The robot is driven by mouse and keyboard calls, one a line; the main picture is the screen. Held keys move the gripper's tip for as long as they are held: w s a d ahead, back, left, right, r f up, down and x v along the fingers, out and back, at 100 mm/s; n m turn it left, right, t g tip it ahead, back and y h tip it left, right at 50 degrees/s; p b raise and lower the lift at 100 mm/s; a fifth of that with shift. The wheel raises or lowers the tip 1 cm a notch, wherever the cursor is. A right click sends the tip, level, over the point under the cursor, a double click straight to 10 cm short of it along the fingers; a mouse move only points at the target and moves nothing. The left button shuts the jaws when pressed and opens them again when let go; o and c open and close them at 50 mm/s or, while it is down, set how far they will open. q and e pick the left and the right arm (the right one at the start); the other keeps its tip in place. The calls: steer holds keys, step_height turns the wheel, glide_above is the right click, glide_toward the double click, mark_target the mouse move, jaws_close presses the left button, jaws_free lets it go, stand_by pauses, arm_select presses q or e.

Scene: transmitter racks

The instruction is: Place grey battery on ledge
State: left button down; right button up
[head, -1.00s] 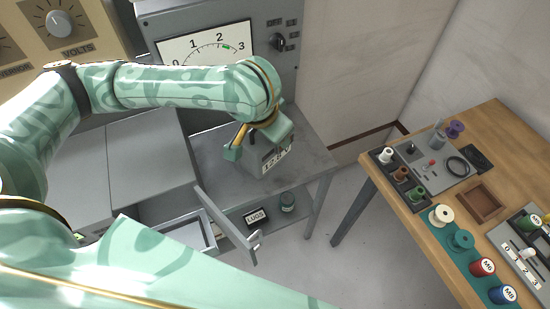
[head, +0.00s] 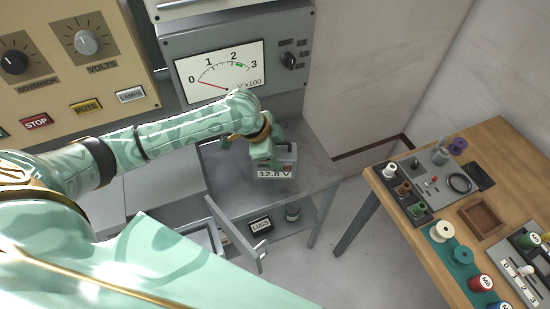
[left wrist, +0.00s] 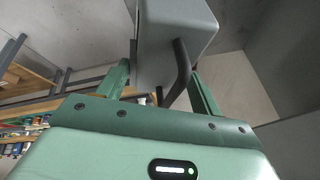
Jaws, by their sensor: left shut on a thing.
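The grey battery (head: 287,163) has a white label reading 12.8 V and shows upright over the grey ledge (head: 318,168) below the meter panel. My left gripper (head: 267,160) is above and in front of it, shut on it. In the left wrist view the battery (left wrist: 165,45) sits between the two green fingers, with its dark handle bar near them. I cannot tell whether its underside touches the ledge. My right gripper is not in view.
The meter panel (head: 235,75) stands behind the ledge. An open grey door (head: 232,228) juts out below, beside a shelf with a LUGS box (head: 260,225) and a small jar (head: 292,211). A wooden bench (head: 495,150) with spools stands at the right.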

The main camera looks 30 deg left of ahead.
arm_select(q)
steer(key=w+a+f+b, duration=0.2)
steer(key=w+f+b, duration=0.1)
steer(key=f, duration=0.5)
steer(key=shift+w+a+f, duration=0.2)
steer(key=shift+w+f, duration=0.2)
steer(key=shift+w, duration=0.4)
steer(key=shift+c, duration=1.3)
jaws_free()
steer(key=shift+s+f, duration=0.1)
steer(key=p+v, duration=0.3)
steer(key=v, duration=0.9)
